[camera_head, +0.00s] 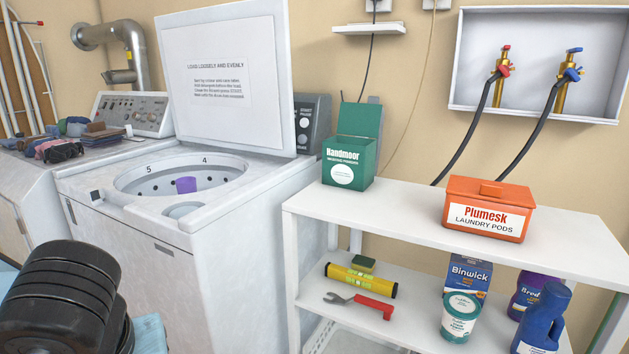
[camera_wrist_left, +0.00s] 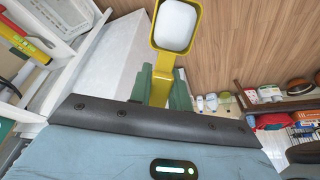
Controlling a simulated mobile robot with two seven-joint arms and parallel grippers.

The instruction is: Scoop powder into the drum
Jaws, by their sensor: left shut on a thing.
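In the left wrist view my left gripper (camera_wrist_left: 160,88) is shut on the handle of a yellow scoop (camera_wrist_left: 157,60). White powder (camera_wrist_left: 177,24) fills the scoop's bowl. In the head view the washer's drum (camera_head: 150,182) is open, its lid (camera_head: 225,125) raised, and a purple piece (camera_head: 186,185) shows inside. A green powder box (camera_head: 348,172) with its lid up stands on the white shelf's left end. My left arm fills the head view's lower left corner; its gripper and the scoop are outside that view. My right gripper is in neither view.
An orange pod box (camera_head: 489,208) stands on the white shelf (camera_head: 400,205). A level (camera_head: 361,280), a wrench (camera_head: 359,304), a tub and bottles occupy the lower shelf. Folded cloths (camera_head: 60,150) lie on the neighbouring machine. The shelf top between the boxes is clear.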

